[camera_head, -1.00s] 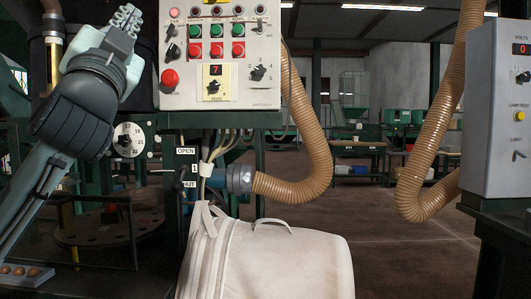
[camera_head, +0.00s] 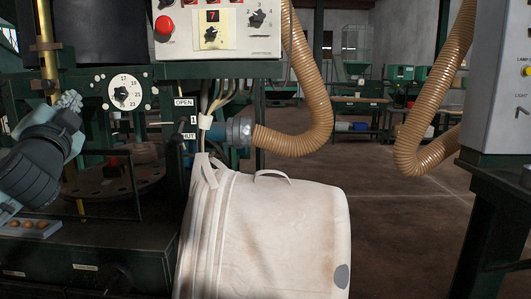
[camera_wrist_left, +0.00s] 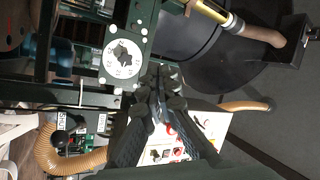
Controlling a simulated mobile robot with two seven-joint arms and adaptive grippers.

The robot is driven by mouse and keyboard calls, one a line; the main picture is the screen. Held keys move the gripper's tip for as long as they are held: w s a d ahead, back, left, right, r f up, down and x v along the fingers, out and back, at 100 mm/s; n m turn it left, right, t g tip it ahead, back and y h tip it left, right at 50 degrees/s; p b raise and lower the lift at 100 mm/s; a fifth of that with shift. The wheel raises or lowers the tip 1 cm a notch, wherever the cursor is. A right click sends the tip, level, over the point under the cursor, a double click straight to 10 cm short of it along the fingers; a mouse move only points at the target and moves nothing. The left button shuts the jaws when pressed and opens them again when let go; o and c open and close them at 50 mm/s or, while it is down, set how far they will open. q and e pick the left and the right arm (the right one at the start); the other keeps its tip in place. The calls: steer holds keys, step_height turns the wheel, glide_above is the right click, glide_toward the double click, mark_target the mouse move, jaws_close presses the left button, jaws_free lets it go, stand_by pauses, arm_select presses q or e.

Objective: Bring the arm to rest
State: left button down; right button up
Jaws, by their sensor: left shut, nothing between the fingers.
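My left gripper (camera_head: 68,101) is at the left of the head view, its arm coming in from the left edge. It is shut and empty, in front of the dark machine and left of the white dial (camera_head: 123,91). In the left wrist view its fingers (camera_wrist_left: 160,80) are closed together, with the dial (camera_wrist_left: 122,58) beyond them and the control panel (camera_wrist_left: 205,125) behind. My right gripper is not in view.
A pale bulk bag (camera_head: 265,235) hangs in the middle below a ribbed tan hose (camera_head: 315,125). A grey box (camera_head: 492,90) on a dark stand is at the right. A small tray (camera_head: 30,226) is below my left gripper. Floor right of the bag is clear.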

arm_select(q)
steer(key=s+a+f+g, duration=0.2)
steer(key=f+g, duration=0.1)
steer(key=f, duration=0.8)
steer(key=s+a+f+g, duration=0.1)
steer(key=a+f+g, duration=0.1)
steer(key=f, duration=0.8)
steer(key=s+a+f+g, duration=0.2)
steer(key=f+g, duration=0.1)
steer(key=f, duration=0.8)
steer(key=s+a+f+g, duration=0.2)
steer(key=s+f+g, duration=0.2)
steer(key=s+f, duration=0.65)
steer(key=s+a+f+g, duration=0.3)
steer(key=s+f, duration=0.7)
steer(key=f, duration=0.1)
steer(key=s+d+f+n+g+h, duration=0.1)
steer(key=s+d+f+n+h, duration=0.1)
steer(key=d+f, duration=0.5)
steer(key=s+d+f+n+g+h+p, duration=0.1)
steer(key=s+d+f+n+h, duration=0.2)
steer(key=d+f, duration=0.4)
steer(key=d+h, duration=0.1)
steer(key=d, duration=0.6)
steer(key=shift+s+d+g, duration=0.15)
steer(key=shift+d+g, duration=0.1)
steer(key=shift+g, duration=0.05)
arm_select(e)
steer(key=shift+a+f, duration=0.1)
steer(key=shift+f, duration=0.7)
